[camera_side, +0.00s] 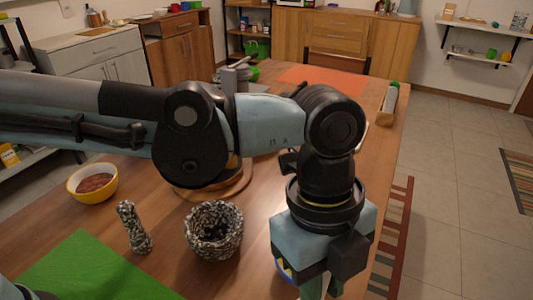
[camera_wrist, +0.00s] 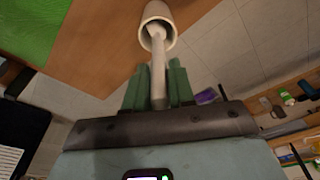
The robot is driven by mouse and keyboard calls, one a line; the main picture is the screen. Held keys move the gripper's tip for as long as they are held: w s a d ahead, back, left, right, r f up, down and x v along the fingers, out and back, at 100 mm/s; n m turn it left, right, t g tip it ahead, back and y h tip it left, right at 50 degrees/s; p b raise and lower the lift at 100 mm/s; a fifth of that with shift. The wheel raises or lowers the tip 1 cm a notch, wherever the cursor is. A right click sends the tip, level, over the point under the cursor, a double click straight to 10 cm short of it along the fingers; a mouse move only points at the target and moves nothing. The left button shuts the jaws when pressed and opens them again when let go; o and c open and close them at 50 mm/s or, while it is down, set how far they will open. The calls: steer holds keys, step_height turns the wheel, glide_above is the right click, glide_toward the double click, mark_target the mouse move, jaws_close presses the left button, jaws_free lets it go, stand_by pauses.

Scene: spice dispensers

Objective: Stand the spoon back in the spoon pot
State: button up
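My gripper (camera_wrist: 157,80) has green fingers and is shut on the pale spoon (camera_wrist: 158,70), with one finger close along each side of the handle. The spoon points away from the palm. The cream spoon pot (camera_wrist: 171,40) is at the top of the wrist view, its mouth facing the camera. The spoon's far end overlaps this mouth; how deep it is inside, I cannot tell. In the side view my gripper (camera_side: 320,288) points down at the lower right, its fingertips cut off by the frame. I cannot make out the spoon or the pot there.
A speckled mortar (camera_side: 213,246) and pestle (camera_side: 134,230) stand left of my gripper. A yellow bowl (camera_side: 78,196) with brown contents and a green mat (camera_side: 90,272) lie farther left. A blue and yellow item (camera_side: 283,268) is partly hidden behind my gripper. The table's right edge is close.

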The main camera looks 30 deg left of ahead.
steer(key=o, duration=0.4)
steer(key=r, duration=0.4)
steer(key=a+r, duration=0.1)
steer(key=r, duration=0.3)
steer(key=w+r, duration=0.1)
steer(key=r, duration=0.3)
steer(key=shift+w+a, duration=0.1)
steer(key=shift+a, duration=0.3)
steer(key=w+a+f+n+t, duration=0.2)
steer(key=w+a+n, duration=0.3)
steer(key=a, duration=0.4)
steer(key=w+a+f+n+t, duration=0.2)
steer(key=a+n, duration=0.5)
steer(key=a, duration=0.3)
steer(key=s+a+f+n+t, duration=0.1)
steer(key=a+f+n, duration=0.2)
steer(key=a+n, duration=0.1)
steer(key=s+a+f+n+t+y, duration=0.1)
steer(key=a+f+n, duration=0.2)
steer(key=a, duration=0.4)
steer(key=s+a+f+n+t, duration=0.1)
steer(key=a+f+n+t, duration=0.1)
steer(key=a+n, duration=0.3)
steer(key=shift+s+a+f+n+y, duration=0.15)
steer(key=shift+s+a+f, duration=0.05)
steer(key=shift+a+f, duration=0.25)
steer(key=shift+s+a+f+n+y, duration=0.15)
steer(key=shift+a+f, duration=0.15)
steer(key=shift+f, duration=0.15)
